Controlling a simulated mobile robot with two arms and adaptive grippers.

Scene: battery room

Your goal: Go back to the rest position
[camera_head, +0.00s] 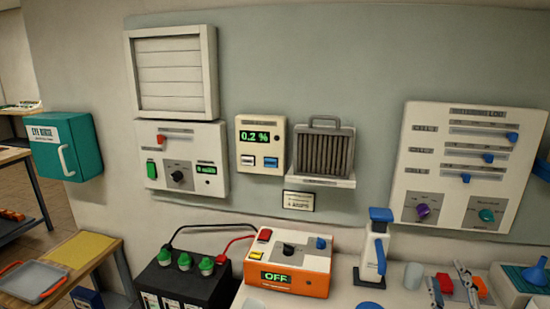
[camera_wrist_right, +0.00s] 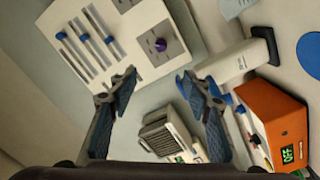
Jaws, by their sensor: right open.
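My right gripper (camera_wrist_right: 160,84) shows in the right wrist view with its two dark, blue-padded fingers wide apart and nothing between them. Beyond the fingers in the wrist view are the white slider panel (camera_wrist_right: 125,40), the grey ribbed unit (camera_wrist_right: 165,135) and the orange charger (camera_wrist_right: 272,120). My left gripper is not in view.
The orange charger (camera_head: 285,277) reads OFF; red and black cables run to the black battery (camera_head: 180,290). A white bottle with a blue top (camera_head: 375,255) and a blue-topped box (camera_head: 525,280) stand near my right gripper. Wall panels (camera_head: 455,165) hang behind. A grey tray (camera_head: 33,282) lies at left.

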